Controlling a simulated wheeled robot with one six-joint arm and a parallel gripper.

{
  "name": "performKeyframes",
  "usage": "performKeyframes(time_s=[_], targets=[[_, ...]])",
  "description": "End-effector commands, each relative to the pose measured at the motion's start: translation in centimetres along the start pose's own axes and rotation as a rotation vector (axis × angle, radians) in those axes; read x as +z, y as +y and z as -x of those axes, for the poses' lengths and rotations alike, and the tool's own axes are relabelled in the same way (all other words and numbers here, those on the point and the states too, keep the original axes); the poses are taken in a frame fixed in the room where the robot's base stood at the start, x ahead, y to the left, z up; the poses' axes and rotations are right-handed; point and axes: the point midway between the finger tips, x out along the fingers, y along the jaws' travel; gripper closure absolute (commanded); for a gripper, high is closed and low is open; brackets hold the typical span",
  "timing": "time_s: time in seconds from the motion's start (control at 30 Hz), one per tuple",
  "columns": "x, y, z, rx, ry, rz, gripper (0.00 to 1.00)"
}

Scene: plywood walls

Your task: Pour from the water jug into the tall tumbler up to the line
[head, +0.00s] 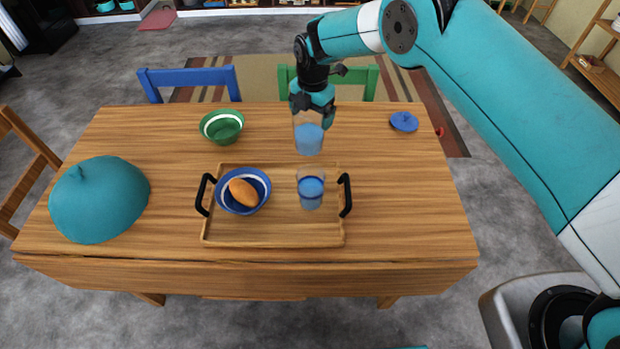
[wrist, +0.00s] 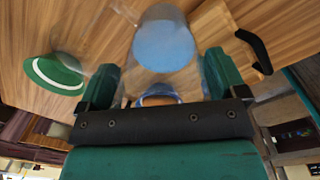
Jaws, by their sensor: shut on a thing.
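The clear water jug (head: 309,138) with blue water in it hangs in the air behind the tray, looking upright. My gripper (head: 313,110) is shut on its upper part. In the wrist view, the jug (wrist: 165,45) shows between the two fingers of my gripper (wrist: 163,80). The tall tumbler (head: 311,192) is clear and stands on the right part of the wooden tray (head: 275,238), nearer the front than the jug. It holds blue water with a darker blue ring near the water's top. I cannot tell the ring from the fill line.
A blue bowl (head: 225,203) with an orange item (head: 243,193) sits on the tray's left side. The tray has black handles (head: 346,195). A green bowl (head: 222,126), a teal dome (head: 99,200) and a blue lid (head: 404,121) stand on the table.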

Motion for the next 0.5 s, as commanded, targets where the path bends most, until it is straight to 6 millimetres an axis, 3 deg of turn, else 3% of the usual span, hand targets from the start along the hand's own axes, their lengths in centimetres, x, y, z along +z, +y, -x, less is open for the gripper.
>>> performKeyframes(time_s=[0.17,0.5], targets=[[0.2,0.2,0.5,-0.009,0.013,-0.001,0.53],[0.3,0.3,5.2,-0.010,0.015,-0.001,0.53]])
